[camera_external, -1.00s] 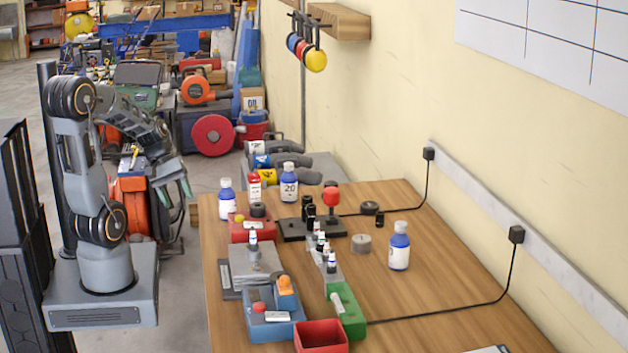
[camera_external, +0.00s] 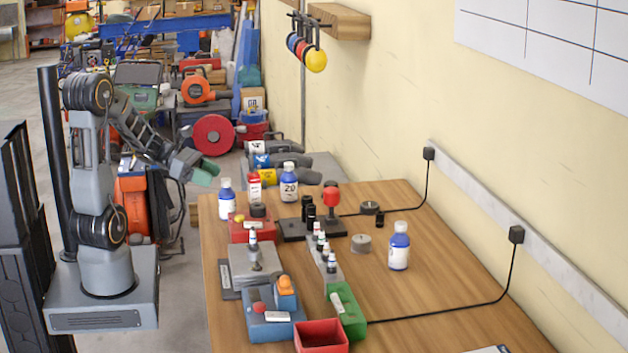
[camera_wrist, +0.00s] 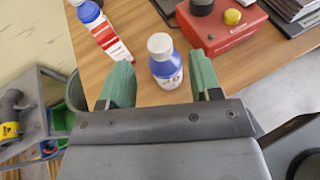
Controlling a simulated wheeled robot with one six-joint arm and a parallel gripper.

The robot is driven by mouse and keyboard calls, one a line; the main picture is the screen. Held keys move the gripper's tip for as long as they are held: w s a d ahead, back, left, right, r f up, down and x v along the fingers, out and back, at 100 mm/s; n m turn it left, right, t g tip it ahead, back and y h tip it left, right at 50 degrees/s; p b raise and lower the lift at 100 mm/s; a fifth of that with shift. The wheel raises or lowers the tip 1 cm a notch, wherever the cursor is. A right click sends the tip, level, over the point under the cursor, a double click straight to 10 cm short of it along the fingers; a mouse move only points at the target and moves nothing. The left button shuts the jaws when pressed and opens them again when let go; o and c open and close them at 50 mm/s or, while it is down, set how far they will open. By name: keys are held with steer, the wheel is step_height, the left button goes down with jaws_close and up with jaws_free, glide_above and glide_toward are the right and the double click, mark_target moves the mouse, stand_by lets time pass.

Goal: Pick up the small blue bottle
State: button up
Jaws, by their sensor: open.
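A blue bottle with a white cap (camera_external: 227,200) stands upright at the table's far left corner. In the wrist view, this bottle (camera_wrist: 166,72) shows between and just beyond my two green fingers. My gripper (camera_external: 206,171) is open and empty, left of the bottle and apart from it. In the wrist view my gripper (camera_wrist: 160,70) has its fingers spread to either side of the bottle. Other blue bottles stand at the back of the table (camera_external: 289,188) and on its right side (camera_external: 399,252). Which one counts as small is not clear.
A red and white bottle (camera_external: 254,187) stands close right of the corner bottle. A red box with a yellow button (camera_external: 246,229) is just in front. Small vials (camera_external: 325,248) and a dark stand (camera_external: 310,228) sit mid-table. The table's right side (camera_external: 440,285) is mostly clear.

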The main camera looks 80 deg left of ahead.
mark_target(232, 190)
steer(key=shift+x, duration=3.5)
steer(key=shift+d+r, duration=0.1)
jaws_close()
